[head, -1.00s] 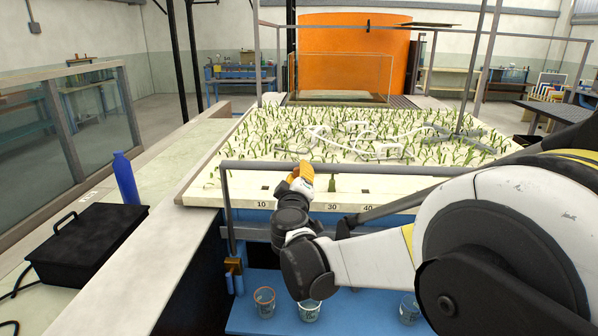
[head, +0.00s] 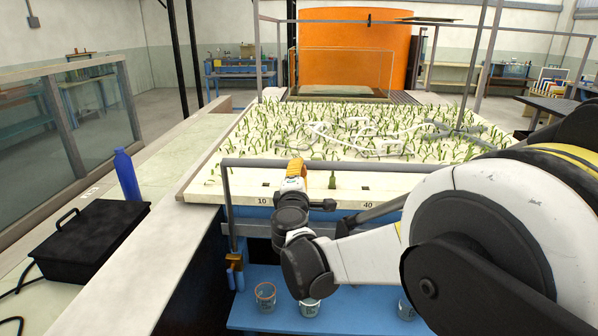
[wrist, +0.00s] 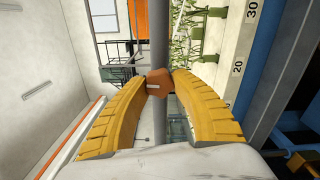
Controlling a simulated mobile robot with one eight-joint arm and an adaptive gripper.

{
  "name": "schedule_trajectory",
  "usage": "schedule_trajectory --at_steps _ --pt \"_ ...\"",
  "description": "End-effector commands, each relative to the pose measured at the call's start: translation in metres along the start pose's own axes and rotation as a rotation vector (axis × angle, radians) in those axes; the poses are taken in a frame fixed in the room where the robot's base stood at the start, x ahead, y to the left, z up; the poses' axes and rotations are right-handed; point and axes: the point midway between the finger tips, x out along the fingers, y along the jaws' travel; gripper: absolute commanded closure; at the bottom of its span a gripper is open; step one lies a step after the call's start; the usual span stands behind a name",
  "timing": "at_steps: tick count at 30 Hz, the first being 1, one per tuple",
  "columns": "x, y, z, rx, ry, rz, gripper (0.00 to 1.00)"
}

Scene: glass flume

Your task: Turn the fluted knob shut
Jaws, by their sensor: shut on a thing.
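The fluted knob (wrist: 158,83) shows in the wrist view as a small orange-brown piece with a pale mark on its face. It sits in front of a grey rail (wrist: 158,40). The two yellow ribbed fingers of my gripper (wrist: 159,81) touch it from both sides, so the gripper is shut on the knob. In the head view my gripper (head: 296,167) is at the front rail of the planted bed, and the knob is hidden there. The fluting is too small to make out.
The rail (head: 400,169) runs along the front of the pale bed (head: 230,190) with green stems. Below are a blue shelf (head: 350,318) and several cups, one with an orange rim (head: 265,296). A black case (head: 90,245) and blue bottle (head: 126,175) stand on the left ledge.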

Motion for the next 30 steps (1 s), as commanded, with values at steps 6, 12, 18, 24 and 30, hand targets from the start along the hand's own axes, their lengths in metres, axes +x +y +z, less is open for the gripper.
schedule_trajectory --at_steps 6,12,18,24,30 --pt "0.0005 0.0004 0.0002 -0.072 0.000 0.000 1.00" --pt "0.0005 0.0003 0.0002 -0.097 0.000 0.001 1.00" --pt "0.0005 0.0003 0.0003 -0.101 0.000 0.001 1.00" --pt "0.0005 0.0003 0.0003 -0.100 -0.001 0.001 0.61" --pt "0.0003 0.0000 0.0002 -0.099 0.000 0.000 0.47"
